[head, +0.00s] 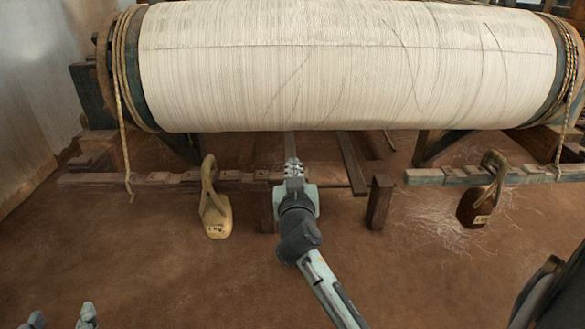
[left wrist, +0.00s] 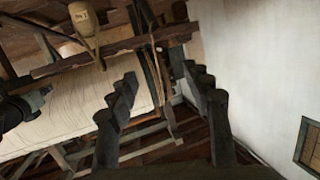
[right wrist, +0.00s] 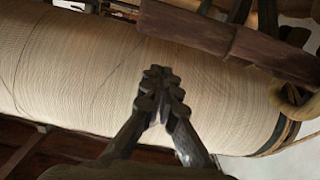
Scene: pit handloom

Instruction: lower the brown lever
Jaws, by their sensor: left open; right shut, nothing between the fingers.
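No single part stands out clearly as the brown lever. A notched brown wooden bar (head: 160,178) lies low under the roll on the left, and a similar bar (head: 530,174) lies on the right. A short brown post (head: 379,203) stands between them. My right gripper (head: 293,166) is shut and empty, in front of the roll's lower edge near the left bar's inner end. It also shows shut in the right wrist view (right wrist: 160,76), over the roll. My left gripper (head: 61,318) is open and empty at the lower left, its fingers apart in the left wrist view (left wrist: 160,80).
A large roll of pale thread (head: 350,65) spans the back, with rope (head: 121,75) around its ends. A yellow hooked weight (head: 217,215) hangs at the left bar and a brown hooked weight (head: 475,208) at the right bar. The brown floor (head: 150,260) in front is mostly clear.

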